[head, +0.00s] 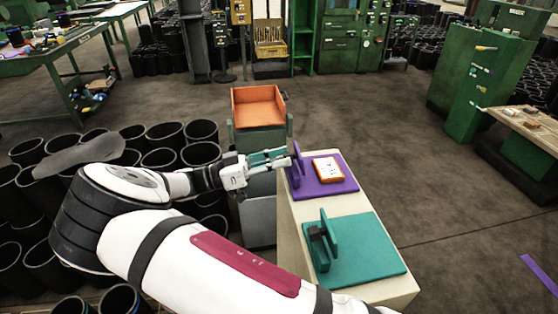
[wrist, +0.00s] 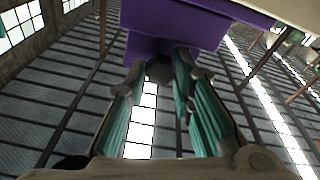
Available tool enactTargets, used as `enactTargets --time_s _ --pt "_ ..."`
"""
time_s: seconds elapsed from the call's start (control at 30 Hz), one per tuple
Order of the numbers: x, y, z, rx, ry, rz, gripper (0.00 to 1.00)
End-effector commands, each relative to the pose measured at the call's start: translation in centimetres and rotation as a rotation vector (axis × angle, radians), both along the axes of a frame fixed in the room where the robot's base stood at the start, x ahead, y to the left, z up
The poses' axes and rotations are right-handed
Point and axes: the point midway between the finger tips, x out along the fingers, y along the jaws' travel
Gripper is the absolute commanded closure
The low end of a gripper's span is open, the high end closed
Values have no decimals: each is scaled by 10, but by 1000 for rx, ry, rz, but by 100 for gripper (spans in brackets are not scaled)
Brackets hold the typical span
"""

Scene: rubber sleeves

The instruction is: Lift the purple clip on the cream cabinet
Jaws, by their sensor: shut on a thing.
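The purple clip (head: 297,162) stands upright at the left edge of a flat purple board (head: 338,186) on the cream cabinet (head: 289,218). My gripper (head: 284,157) reaches it from the left with teal fingers. In the wrist view, my gripper (wrist: 161,75) is shut on a dark grip part of the purple clip (wrist: 170,40), and the purple surfaces fill the top of the picture. The fingers partly hide the grip part. An orange-and-white device (head: 328,169) lies on the purple board, right of the clip.
A teal board (head: 372,252) with an upright teal clip (head: 331,238) lies nearer on the same cabinet. An orange tray (head: 258,106) on a grey stand is just behind my gripper. Black sleeves (head: 165,135) crowd the left.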

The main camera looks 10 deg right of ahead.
Motion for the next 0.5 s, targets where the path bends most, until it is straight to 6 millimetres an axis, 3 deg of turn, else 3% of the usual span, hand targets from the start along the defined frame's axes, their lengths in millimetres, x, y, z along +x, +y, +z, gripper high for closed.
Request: enactTargets --time_s 0.4,0.43,0.5 --pt "0 0 -2 -6 3 0 100" --pt "0 0 -2 -6 3 0 76" --pt "0 0 -2 -6 3 0 60"
